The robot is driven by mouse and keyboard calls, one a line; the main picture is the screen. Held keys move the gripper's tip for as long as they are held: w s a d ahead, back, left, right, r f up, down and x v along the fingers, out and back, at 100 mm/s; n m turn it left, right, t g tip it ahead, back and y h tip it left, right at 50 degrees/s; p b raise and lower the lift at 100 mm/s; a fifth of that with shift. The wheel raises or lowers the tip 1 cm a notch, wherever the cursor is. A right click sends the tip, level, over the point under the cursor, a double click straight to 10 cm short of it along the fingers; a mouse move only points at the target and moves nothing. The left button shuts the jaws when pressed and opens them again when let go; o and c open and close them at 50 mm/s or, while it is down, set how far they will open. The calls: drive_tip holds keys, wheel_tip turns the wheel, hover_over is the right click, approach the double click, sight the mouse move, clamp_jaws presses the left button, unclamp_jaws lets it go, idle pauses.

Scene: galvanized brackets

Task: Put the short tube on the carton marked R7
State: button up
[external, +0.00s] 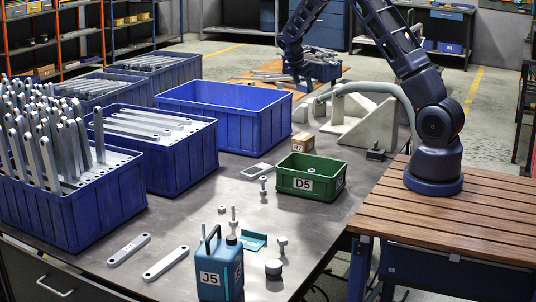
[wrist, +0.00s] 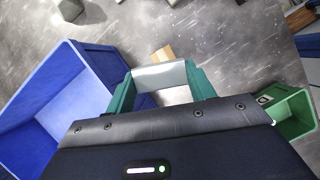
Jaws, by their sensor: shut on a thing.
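My gripper (wrist: 161,78) has green fingers and is shut on the short tube (wrist: 160,73), a pale grey metallic piece held crosswise between them. The carton marked R7 (external: 302,143) is a small brown box standing on the grey table, between the empty blue crate and the green bin. In the wrist view the carton (wrist: 162,53) shows just past the tube, which partly hides it. The tube is apart from the table. In the external view the end of my arm (external: 299,78) hangs high behind the carton, and the tube cannot be made out there.
The empty blue crate (external: 222,126) stands left of the carton and the green bin D5 (external: 310,183) in front of it. Grey angled brackets (external: 365,128) stand to the right. Blue crates of metal bars fill the left. Small parts and a blue can J5 (external: 220,272) lie nearer the front.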

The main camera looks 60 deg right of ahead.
sight(305, 136)
wheel_tip(305, 136, down, 19)
drive_tip(key=shift+f, duration=0.1)
idle(0.5)
drive_tip(key=o, duration=1)
drive_tip(key=shift+f, duration=0.1)
